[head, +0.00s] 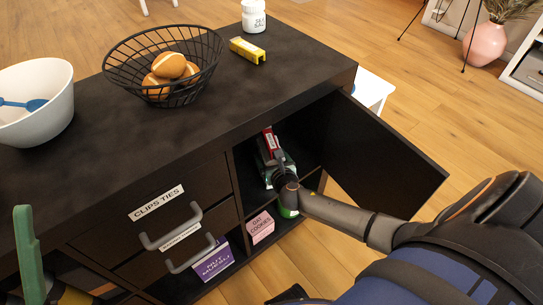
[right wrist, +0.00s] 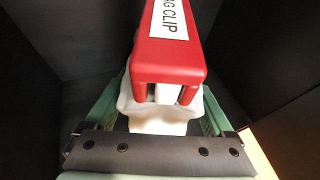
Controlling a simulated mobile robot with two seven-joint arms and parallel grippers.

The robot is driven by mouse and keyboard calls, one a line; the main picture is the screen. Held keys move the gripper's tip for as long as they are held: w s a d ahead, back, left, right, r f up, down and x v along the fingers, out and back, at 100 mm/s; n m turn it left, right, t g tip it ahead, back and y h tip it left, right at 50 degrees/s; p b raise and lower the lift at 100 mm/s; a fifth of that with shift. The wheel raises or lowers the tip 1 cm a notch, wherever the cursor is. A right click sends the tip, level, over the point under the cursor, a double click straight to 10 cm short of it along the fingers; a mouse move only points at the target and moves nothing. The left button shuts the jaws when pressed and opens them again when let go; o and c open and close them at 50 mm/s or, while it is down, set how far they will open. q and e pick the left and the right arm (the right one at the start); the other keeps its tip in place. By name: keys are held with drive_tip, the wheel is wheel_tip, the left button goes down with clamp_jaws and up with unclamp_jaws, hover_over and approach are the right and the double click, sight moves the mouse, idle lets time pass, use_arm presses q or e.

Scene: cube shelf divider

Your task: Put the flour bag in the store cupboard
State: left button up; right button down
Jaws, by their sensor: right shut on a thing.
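The store cupboard is the dark compartment at the right end of the black sideboard, with its door (head: 385,160) swung open to the right. My right gripper (head: 273,165) reaches into it. In the right wrist view, its green fingers (right wrist: 165,118) are shut on the white flour bag (right wrist: 158,122), whose top carries a red bag clip (right wrist: 168,55). The red clip also shows inside the cupboard in the head view (head: 268,138). The bag's lower part is hidden, so I cannot tell whether it rests on the shelf. One green finger of my left gripper (head: 28,250) shows at lower left.
On the sideboard top (head: 120,135) are a white bowl (head: 38,105), a wire basket (head: 160,65) of buns, a yellow item (head: 247,50) and a white jar (head: 253,16). A pink box (head: 260,227) and a purple box (head: 213,262) stand in lower compartments. Drawer handles (head: 170,228) stick out.

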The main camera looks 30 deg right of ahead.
use_arm(q)
drive_tip(key=shift+f, duration=0.1)
use_arm(e)
unclamp_jaws()
drive_tip(key=shift+f, duration=0.1)
use_arm(q)
drive_tip(key=w+a+f+n+g+y+p, duration=0.1)
drive_tip(key=w+f+n+y+p, duration=0.3)
drive_tip(key=w+f+n+y, duration=0.1)
drive_tip(key=shift+w+a+f+y, duration=0.15)
drive_tip(key=shift+w+f+y, duration=0.35)
drive_tip(key=shift+f+y, duration=0.55)
use_arm(e)
drive_tip(key=v, duration=1.2)
use_arm(q)
drive_tip(key=shift+r, duration=0.2)
